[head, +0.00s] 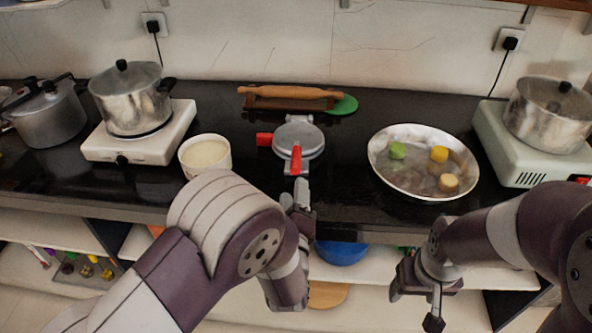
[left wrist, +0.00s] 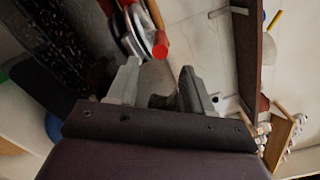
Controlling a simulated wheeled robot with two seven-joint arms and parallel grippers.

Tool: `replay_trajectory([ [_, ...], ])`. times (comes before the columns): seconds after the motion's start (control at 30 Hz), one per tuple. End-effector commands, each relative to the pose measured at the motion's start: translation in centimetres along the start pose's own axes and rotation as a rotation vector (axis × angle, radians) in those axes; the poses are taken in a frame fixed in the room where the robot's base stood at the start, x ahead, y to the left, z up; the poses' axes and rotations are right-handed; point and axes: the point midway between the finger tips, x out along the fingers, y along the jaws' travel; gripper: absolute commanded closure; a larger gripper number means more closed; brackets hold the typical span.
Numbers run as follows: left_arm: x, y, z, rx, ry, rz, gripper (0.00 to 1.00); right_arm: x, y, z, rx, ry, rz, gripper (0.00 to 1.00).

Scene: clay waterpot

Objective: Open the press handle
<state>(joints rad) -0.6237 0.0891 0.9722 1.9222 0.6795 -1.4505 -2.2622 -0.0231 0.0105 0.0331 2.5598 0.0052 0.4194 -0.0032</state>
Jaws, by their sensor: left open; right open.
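In the left wrist view, the press (left wrist: 132,32) and the red handle tip (left wrist: 160,46) appear beyond the open fingers (left wrist: 157,82). My right gripper (head: 417,298) is open and empty, in front of the counter at the right.
A white bowl (head: 205,154) stands left of the press. A metal plate (head: 378,178) with several dough balls lies to the right. A rolling pin (head: 290,92) lies behind. Pots on stoves (head: 130,100) stand at both sides. Shelves with a blue bowl (head: 341,252) are below the counter.

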Motion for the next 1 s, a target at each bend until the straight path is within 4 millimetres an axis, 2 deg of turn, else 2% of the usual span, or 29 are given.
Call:
replay_trajectory([
  [0.2, 5.8, 0.2, 0.1, -0.003, -0.003, 0.003, 0.49, 0.7, 0.0, 0.1, 0.0, 0.0, 0.0, 0.36],
  [0.4, 9.3, 0.1, 0.0, -0.003, 0.0, 0.002, 0.49, 1.1, 0.0, 0.1, 0.0, -0.001, 0.0, 0.36],
  [0.53, 10.2, 0.0, 0.1, -0.003, 0.001, 0.002, 0.49, 1.1, 0.0, 0.1, 0.0, -0.001, 0.0, 0.36],
  [0.77, 10.3, 0.0, 0.1, -0.003, 0.002, 0.002, 0.49, 1.1, 0.0, 0.1, 0.0, -0.001, 0.0, 0.36],
  [0.93, 10.2, 0.0, 0.1, -0.003, 0.002, 0.002, 1.0, 1.1, 0.0, 0.1, 0.0, -0.001, 0.0, 0.36],
  [1.0, 10.2, 0.0, 0.1, -0.003, 0.002, 0.002, 1.0, 1.1, 0.0, 0.1, 0.0, -0.001, 0.0, 0.36],
])
